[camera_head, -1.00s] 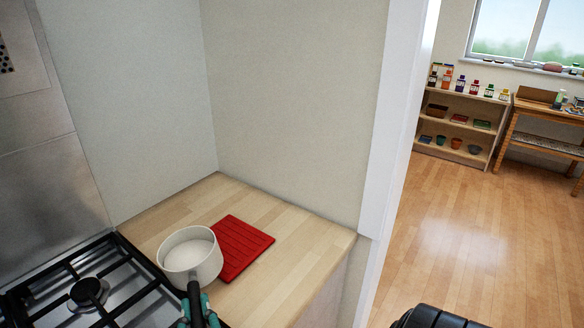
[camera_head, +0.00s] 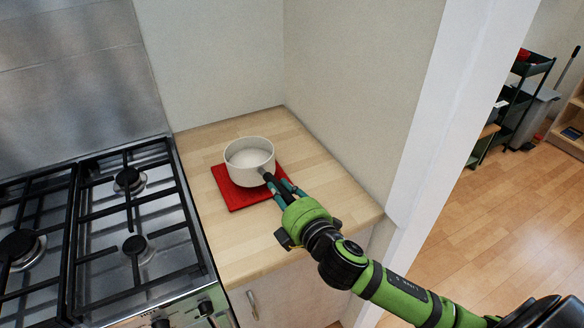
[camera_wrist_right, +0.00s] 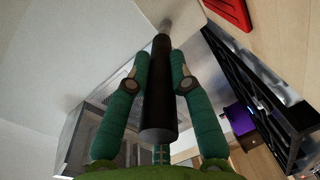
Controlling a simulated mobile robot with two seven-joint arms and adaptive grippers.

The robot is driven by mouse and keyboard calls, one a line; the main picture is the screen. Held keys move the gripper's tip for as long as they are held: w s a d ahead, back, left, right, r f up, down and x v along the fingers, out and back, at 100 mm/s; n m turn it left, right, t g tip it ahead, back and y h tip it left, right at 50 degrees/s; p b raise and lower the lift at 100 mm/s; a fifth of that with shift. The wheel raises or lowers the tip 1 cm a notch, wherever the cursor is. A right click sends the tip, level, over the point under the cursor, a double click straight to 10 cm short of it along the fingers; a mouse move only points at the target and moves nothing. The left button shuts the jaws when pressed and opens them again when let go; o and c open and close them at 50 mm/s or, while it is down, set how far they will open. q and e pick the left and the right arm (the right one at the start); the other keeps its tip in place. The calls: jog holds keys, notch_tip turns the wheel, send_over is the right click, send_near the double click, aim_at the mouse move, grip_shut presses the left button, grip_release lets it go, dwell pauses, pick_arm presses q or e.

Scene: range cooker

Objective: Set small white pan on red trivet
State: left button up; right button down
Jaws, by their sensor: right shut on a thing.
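The small white pan (camera_head: 249,160) is at the far part of the wooden counter, over the red trivet (camera_head: 240,197). It looks upright, and I cannot tell whether its base touches the trivet or hovers just above. The trivet's left and front parts show past the pan. My right gripper (camera_head: 281,187) is shut on the pan's black handle, which points toward the front right. In the right wrist view the dark handle (camera_wrist_right: 158,95) lies between the two teal fingers, and a corner of the trivet (camera_wrist_right: 230,10) shows at the top. My left gripper is out of view.
The gas hob (camera_head: 130,245) with black grates is left of the counter. Walls stand behind and to the right of the counter (camera_head: 245,245). Bare counter lies in front of the trivet and around it. A dark green trolley (camera_head: 510,105) is far right.

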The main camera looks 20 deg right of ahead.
jog(key=w+d+r+n+y, duration=0.1)
jog(key=w+d+r+y, duration=0.1)
jog(key=w+r, duration=0.1)
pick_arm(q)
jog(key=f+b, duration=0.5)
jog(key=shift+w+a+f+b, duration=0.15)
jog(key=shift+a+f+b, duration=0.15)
pick_arm(e)
notch_tip(320, 180, down, 6)
jog(key=shift+d+r, duration=0.1)
jog(key=shift+r, duration=0.05)
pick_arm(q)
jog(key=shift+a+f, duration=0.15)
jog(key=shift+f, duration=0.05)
pick_arm(e)
jog(key=shift+f, duration=0.35)
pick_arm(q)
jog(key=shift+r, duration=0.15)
pick_arm(e)
jog(key=shift+f, duration=0.1)
dwell(0.6)
jog(key=c, duration=1)
grip_release()
jog(key=shift+f, duration=0.1)
